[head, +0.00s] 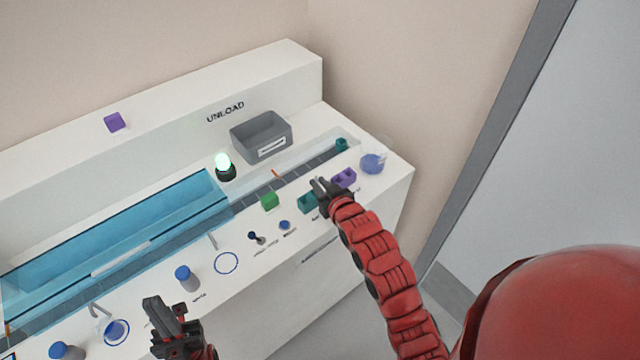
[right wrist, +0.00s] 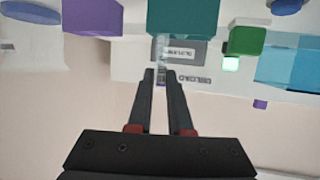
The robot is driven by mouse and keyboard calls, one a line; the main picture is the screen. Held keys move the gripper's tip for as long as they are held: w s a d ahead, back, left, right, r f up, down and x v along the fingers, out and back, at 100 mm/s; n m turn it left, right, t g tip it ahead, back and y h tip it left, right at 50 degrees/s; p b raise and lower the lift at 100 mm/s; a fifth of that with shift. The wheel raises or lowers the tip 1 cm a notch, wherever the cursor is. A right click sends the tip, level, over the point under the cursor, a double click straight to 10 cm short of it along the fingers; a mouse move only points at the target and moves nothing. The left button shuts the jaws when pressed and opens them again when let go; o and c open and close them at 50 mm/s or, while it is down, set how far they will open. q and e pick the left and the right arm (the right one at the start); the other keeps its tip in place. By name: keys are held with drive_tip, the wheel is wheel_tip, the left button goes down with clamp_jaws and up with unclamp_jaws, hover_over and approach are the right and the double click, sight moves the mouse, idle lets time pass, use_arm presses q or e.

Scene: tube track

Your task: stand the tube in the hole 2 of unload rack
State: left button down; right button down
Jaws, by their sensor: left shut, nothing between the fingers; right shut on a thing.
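My right gripper (head: 319,184) is over the right end of the bench, beside a teal rack block (head: 307,204) and a purple rack block (head: 344,178). In the right wrist view its fingers (right wrist: 160,76) are shut on a thin, pale, see-through tube (right wrist: 161,48). The tube's end is near the teal rack block (right wrist: 183,18); whether they touch I cannot tell. The purple rack block (right wrist: 92,16) is to its left in that view. The rack holes and labels are not readable. My left gripper (head: 158,308) is shut and empty at the front left.
A grey bin (head: 262,136) stands behind the track under the word UNLOAD. A green block (head: 269,201), a lit green lamp (head: 225,166), a small lever (head: 256,238) and a blue-filled flask (head: 373,162) are nearby. A blue clear cover (head: 130,235) spans the left track.

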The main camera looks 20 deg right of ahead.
drive_tip(key=shift+f+b, duration=0.3)
drive_tip(key=shift+f, duration=0.15)
drive_tip(key=shift+f, duration=0.2)
drive_tip(key=c, duration=0.8)
unclamp_jaws()
drive_tip(key=shift+o, duration=0.2)
drive_tip(key=shift+s+d+r, duration=0.1)
drive_tip(key=shift+s+d, duration=0.05)
drive_tip(key=shift+s, duration=0.4)
drive_tip(key=p+v, duration=0.8)
drive_tip(key=v, duration=0.8)
